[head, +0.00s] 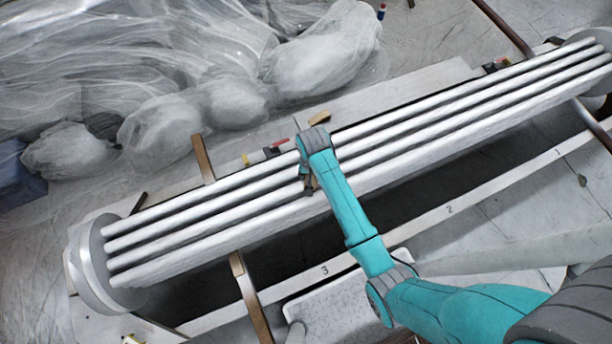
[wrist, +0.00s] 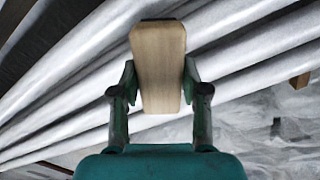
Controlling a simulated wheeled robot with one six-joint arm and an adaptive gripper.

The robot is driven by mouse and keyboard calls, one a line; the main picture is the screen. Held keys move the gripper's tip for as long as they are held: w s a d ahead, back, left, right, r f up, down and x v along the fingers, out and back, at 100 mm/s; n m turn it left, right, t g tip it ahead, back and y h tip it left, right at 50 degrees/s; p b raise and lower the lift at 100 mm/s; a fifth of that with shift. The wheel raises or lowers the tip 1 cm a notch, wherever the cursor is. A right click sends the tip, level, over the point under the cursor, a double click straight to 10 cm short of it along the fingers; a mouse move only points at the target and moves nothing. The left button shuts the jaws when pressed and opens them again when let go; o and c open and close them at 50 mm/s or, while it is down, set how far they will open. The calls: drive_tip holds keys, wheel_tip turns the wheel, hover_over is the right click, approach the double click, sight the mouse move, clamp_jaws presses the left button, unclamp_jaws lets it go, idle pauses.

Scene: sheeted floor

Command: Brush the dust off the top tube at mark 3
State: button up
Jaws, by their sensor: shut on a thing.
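Several long pale tubes (head: 250,222) lie side by side in a bundle between round end plates; I cannot tell which is the top one. The mark 3 (head: 325,270) is printed on the pale rail in front of them. My gripper (head: 309,184) is over the bundle, roughly across from mark 3. In the wrist view my gripper (wrist: 158,80) is shut on a wooden brush block (wrist: 158,50), one finger on each side. The tubes (wrist: 65,85) show behind the block. The bristles are hidden, and I cannot tell whether they touch a tube.
Marks 2 (head: 450,209) and 1 (head: 558,153) are further right on the rail. Crumpled clear sheeting (head: 130,60) fills the upper left. Brown bars (head: 250,297) cross under the bundle. Small items (head: 275,149) lie on the board behind the tubes.

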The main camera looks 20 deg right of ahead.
drive_tip(key=shift+s+d+f, duration=0.15)
drive_tip(key=shift+d, duration=0.4)
drive_tip(key=shift+r, duration=3.05)
drive_tip(key=shift+r, duration=0.1)
drive_tip(key=shift+r, duration=1.4)
